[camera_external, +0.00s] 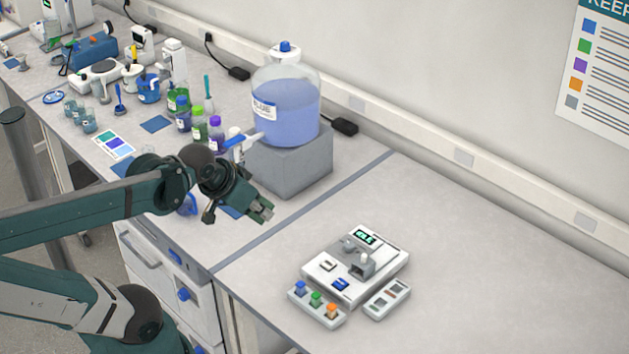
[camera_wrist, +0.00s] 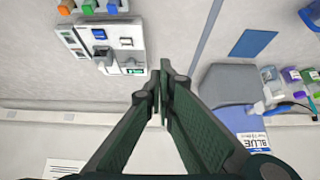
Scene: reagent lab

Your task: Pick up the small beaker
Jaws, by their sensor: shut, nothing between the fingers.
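Several small clear glass vessels with bluish contents stand in a row near the bench's front edge at the left of the external view; the nearest small beaker (camera_external: 88,123) is one of them. I cannot tell which of them is the small beaker meant. None of them shows in the wrist view. My gripper (camera_external: 264,211) is in the air over the bench, in front of the grey block and well to the right of the vessels. In the wrist view its fingers (camera_wrist: 161,90) are together with nothing between them.
A large blue-filled bottle (camera_external: 287,112) stands on a grey block (camera_external: 293,160) behind my gripper. A white instrument (camera_external: 325,263) is to the right. Bottles with green and purple caps (camera_external: 216,133) stand left of the block. The far right bench is clear.

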